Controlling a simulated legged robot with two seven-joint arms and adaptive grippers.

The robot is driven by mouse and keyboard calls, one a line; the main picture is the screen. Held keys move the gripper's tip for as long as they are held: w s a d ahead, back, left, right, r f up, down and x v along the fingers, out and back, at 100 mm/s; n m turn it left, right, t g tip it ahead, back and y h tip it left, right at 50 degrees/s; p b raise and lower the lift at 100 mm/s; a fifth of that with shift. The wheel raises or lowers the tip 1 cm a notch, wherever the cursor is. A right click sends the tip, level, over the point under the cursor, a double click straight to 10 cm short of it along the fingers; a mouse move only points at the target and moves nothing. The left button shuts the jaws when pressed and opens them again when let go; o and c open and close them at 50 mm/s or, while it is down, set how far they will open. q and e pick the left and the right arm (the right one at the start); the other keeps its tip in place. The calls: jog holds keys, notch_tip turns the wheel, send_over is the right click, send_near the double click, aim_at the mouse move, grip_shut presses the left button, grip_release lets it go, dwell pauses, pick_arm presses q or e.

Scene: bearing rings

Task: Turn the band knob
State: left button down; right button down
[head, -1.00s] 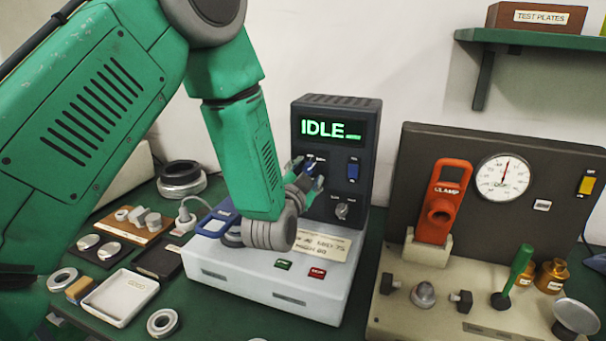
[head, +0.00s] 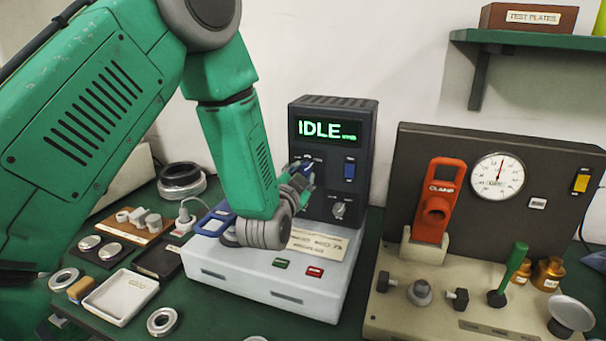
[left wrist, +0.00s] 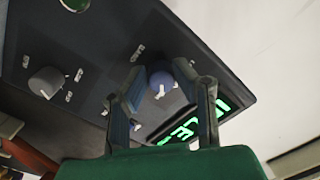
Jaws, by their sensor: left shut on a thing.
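A dark instrument (head: 360,110) with a green IDLE display stands on a pale base. A blue knob (head: 307,168) is on the upper left of its panel, mostly hidden by my left gripper (head: 298,180). In the left wrist view the blue knob (left wrist: 161,80) with a white pointer sits between the two fingers of my left gripper (left wrist: 158,74), which is shut on it. A grey knob (head: 340,208) is lower right on the panel and also shows in the left wrist view (left wrist: 46,82). The knob labels are too small to read. My right gripper is out of view.
Green (head: 280,262) and red (head: 315,271) buttons are on the base. A clamp-and-gauge fixture (head: 550,155) stands to the right. A white tray (head: 120,297) and small parts lie at left.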

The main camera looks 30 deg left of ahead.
pick_arm(q)
jog(key=shift+n, duration=0.3)
jog(key=n, duration=0.4)
jog(key=shift+w+d+r+n+b, duration=0.1)
jog(key=shift+w+r+n+b, duration=0.1)
jog(key=shift+n+b, duration=0.1)
jog(key=n, duration=0.4)
jog(key=shift+r+n+b, duration=0.15)
jog(key=shift+n+b, duration=0.15)
jog(key=shift+b, duration=0.1)
jog(key=n+b, duration=0.1)
jog(key=n, duration=0.3)
jog(key=n+b, duration=0.2)
jog(key=n, duration=0.3)
jog(key=shift+r+h, duration=0.1)
jog(key=shift+h, duration=0.3)
jog(key=shift+d+n, duration=0.1)
jog(key=shift+n, duration=0.3)
jog(key=c, duration=1.3)
grip_release()
jog(key=shift+f, duration=0.2)
